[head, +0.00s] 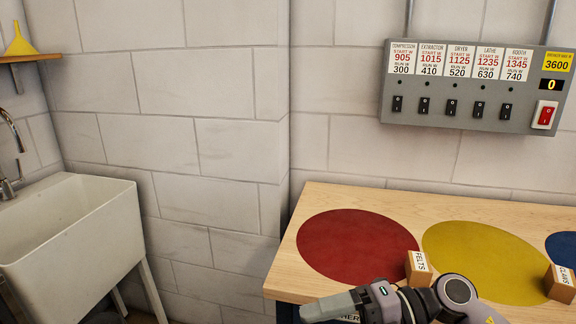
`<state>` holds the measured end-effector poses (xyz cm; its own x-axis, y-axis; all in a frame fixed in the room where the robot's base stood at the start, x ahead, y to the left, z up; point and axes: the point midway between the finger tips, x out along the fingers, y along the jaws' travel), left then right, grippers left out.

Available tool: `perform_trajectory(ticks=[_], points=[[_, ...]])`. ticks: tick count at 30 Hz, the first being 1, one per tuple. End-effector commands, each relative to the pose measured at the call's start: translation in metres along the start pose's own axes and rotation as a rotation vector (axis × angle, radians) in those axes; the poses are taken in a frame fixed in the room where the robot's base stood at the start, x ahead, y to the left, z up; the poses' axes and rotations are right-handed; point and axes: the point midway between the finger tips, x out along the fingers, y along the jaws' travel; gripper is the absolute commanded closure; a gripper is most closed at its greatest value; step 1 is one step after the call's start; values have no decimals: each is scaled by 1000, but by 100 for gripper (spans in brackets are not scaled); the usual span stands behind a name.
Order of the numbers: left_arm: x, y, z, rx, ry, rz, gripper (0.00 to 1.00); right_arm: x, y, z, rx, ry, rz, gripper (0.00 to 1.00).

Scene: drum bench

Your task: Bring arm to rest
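One arm of mine comes in from the bottom right and reaches left across the bench's front edge, so I take it as my right. Its gripper (318,308) points left, low in the picture, in front of the bench near the red circle. I see it from the side, and whether its fingers are open or shut does not show. I see nothing held in it. My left gripper is not in view.
The wooden bench (335,196) bears red, yellow and blue circles. A block marked FELTS (418,268) stands near my arm; another labelled block (561,284) is at right. A switch panel (430,112) hangs above. A white sink (75,235) stands left, below a shelf with a yellow funnel (19,42).

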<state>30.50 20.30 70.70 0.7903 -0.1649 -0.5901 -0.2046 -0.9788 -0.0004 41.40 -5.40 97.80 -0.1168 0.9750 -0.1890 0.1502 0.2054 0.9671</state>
Motion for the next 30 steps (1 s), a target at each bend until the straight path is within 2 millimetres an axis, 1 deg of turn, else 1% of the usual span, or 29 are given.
perform_trajectory(ticks=[1,2,4,6,8,11,14,17,18,20,21,23,24,27,30], points=[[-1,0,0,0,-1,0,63,7,5,-4,42,-20,123,21],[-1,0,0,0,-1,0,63,9,8,-3,68,-40,193,21],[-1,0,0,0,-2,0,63,9,15,-1,133,-97,349,21],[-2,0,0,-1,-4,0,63,5,16,4,213,-169,495,21],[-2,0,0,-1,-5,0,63,-3,14,10,290,-242,608,21],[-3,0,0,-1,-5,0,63,-20,-2,22,438,-383,773,21],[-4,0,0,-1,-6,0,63,-39,-33,31,608,-541,901,21],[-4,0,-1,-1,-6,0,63,-58,-76,34,798,-711,992,21],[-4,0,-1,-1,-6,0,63,-64,-97,32,880,-779,1018,21],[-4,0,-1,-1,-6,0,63,-72,-130,26,1008,-884,1043,21],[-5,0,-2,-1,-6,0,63,-77,-153,19,1095,-952,1051,21],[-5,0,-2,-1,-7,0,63,-82,-188,6,1225,-1048,1051,21],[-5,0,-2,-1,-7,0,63,-84,-210,-5,1308,-1105,1044,21],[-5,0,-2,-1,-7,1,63,-85,-255,-34,1491,-1220,1013,21],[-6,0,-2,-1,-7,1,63,-84,-284,-58,1621,-1291,978,21]])
